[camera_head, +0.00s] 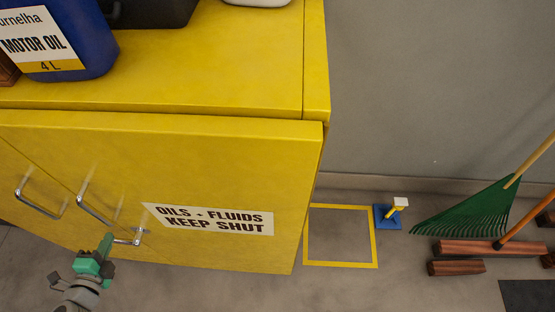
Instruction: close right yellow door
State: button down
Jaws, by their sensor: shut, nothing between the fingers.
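The right yellow door (220,175) is the large front panel with the "OILS • FLUIDS KEEP SHUT" label (212,220). It stands at or close to the front of the yellow cabinet (200,70). I cannot tell whether a small gap remains. Its bar handle (94,205) is near its left side. A small metal latch (130,238) sits lower down. My gripper (107,241) is shut and empty at the lower left, in front of the door's lower left part, beside the latch. I cannot tell whether it touches the door or latch.
Another bar handle (38,203) is at the far left. A blue motor oil can (85,40) stands on the cabinet top.

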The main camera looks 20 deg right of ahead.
jog(key=a+p+v, duration=0.1)
jog(key=p+v, duration=0.3)
jog(key=v, duration=0.6)
jog(key=shift+a, duration=0.3)
